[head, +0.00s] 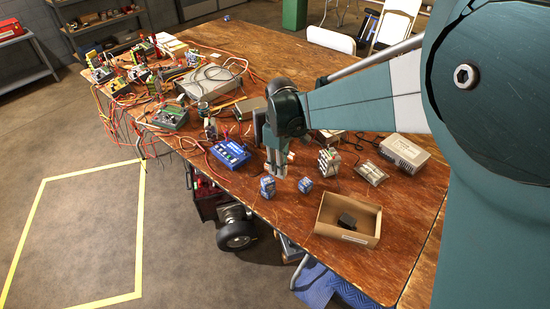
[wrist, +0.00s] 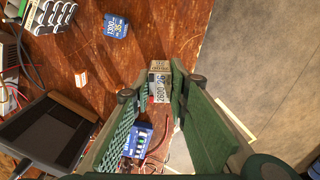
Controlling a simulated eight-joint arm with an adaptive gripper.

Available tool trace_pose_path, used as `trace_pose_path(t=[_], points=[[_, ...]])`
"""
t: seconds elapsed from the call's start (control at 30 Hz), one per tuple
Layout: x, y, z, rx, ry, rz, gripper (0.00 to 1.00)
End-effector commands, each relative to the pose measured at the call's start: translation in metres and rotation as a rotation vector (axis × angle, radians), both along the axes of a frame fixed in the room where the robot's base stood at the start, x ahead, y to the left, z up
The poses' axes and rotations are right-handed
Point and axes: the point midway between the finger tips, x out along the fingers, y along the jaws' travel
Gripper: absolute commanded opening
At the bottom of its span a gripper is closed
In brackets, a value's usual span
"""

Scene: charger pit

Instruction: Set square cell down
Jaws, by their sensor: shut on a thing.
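My gripper (wrist: 160,88) is shut on a grey, boxy cell (wrist: 159,82) with dark number print, held between its green pads near the fingertips in the wrist view. In the head view my gripper (head: 277,170) points down over the table's near left edge, and I cannot pick out the held cell with certainty. A blue cell (head: 305,185) stands on the table right of the fingertips; a blue printed cell lies in the wrist view (wrist: 116,27). I cannot tell whether the held cell touches the table.
An open cardboard box (head: 330,235) with a black block inside stands at the near right. A blue charger unit (head: 230,152) lies left of my gripper, with red wires around it. Wired devices crowd the far left. The table edge and floor are close to my gripper.

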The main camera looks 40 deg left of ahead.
Motion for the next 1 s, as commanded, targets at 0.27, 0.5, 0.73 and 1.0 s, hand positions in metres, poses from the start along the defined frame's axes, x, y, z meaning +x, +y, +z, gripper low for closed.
trace_pose_path(t=[0.27,0.5,0.73,1.0], points=[[0.0,0.074,0.001,0.0,0.0,-0.068,0.04],[-0.004,0.122,-0.001,0.0,0.0,-0.12,0.04],[-0.007,0.15,-0.002,0.0,0.0,-0.151,0.04],[-0.008,0.153,-0.034,0.0,0.0,-0.156,0.04]])
